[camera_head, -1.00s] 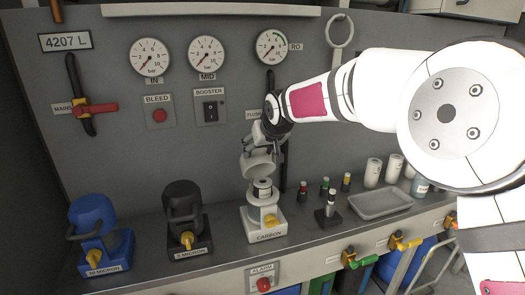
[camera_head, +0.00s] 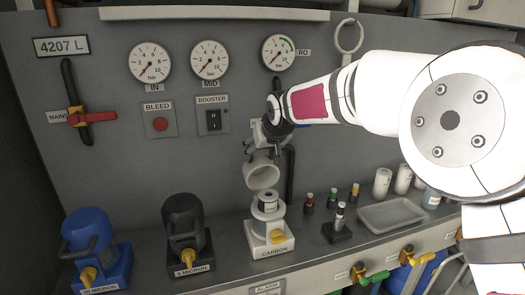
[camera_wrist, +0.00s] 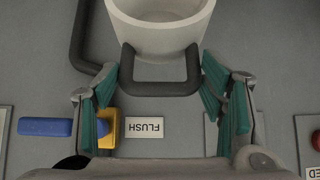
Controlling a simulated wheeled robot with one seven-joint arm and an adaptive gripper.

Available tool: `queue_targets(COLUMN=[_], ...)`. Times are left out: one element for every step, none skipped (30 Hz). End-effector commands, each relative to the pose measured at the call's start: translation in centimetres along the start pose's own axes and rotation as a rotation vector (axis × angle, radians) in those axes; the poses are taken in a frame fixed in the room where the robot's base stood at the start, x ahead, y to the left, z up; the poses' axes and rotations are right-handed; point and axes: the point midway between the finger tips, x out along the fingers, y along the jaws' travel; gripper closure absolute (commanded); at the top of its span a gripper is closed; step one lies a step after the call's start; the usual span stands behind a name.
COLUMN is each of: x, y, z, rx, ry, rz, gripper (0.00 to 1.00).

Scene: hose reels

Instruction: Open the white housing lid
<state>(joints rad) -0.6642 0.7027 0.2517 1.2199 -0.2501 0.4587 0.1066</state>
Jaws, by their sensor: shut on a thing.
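The white housing lid (camera_head: 260,175) is a round cup, swung up and tilted above the white carbon housing (camera_head: 262,234), which stands open below it with a pale cartridge (camera_head: 268,202) showing. A gap shows between lid and housing at the front. My gripper (camera_head: 265,148) is at the lid's upper side, partly hidden by my own wrist. In the wrist view the lid (camera_wrist: 155,38) is at the top, and its dark handle (camera_wrist: 160,89) lies between my teal-padded fingers, which are shut on it. The yellow latch (camera_head: 278,237) is on the housing's front.
A black housing (camera_head: 184,225) and a blue housing (camera_head: 88,232) stand to the left. Small vials (camera_head: 309,203), a grey tray (camera_head: 392,214) and white bottles (camera_head: 382,181) are to the right. The panel with gauges (camera_head: 210,60) rises close behind. A blue-handled FLUSH valve (camera_wrist: 45,127) shows in the wrist view.

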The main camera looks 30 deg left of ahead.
Motion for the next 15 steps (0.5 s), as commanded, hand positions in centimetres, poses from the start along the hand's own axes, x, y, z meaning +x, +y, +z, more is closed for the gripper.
queue_targets(x=[-0.54,-0.54,-0.53,-0.49,-0.45,-0.40,-0.36,-0.33,-0.31,-0.29,-0.27,-0.25,-0.26,-0.30,-0.42], y=[-0.13,-0.13,-0.12,-0.12,-0.11,-0.09,-0.08,-0.07,-0.05,-0.04,-0.04,-0.03,-0.02,-0.02,0.00], z=[-0.97,-0.97,-0.93,-0.87,-0.80,-0.71,-0.66,-0.61,-0.56,-0.53,-0.50,-0.47,-0.45,-0.43,-0.43], rx=[-0.001,-0.001,-0.001,-0.001,-0.001,-0.001,-0.001,-0.001,0.000,0.000,0.000,0.000,0.000,0.000,0.000], ry=[0.023,0.023,0.022,0.020,0.019,0.017,0.016,0.014,0.013,0.013,0.012,0.011,0.011,0.010,0.010], rz=[-0.002,-0.001,-0.001,-0.001,-0.001,-0.001,-0.001,-0.001,-0.001,0.000,0.000,0.000,0.000,0.000,0.000], gripper=[0.86,0.31,0.22,0.16,0.16,0.16,0.16,0.16,0.16,0.16,0.16,0.16,0.16,0.16,0.16])
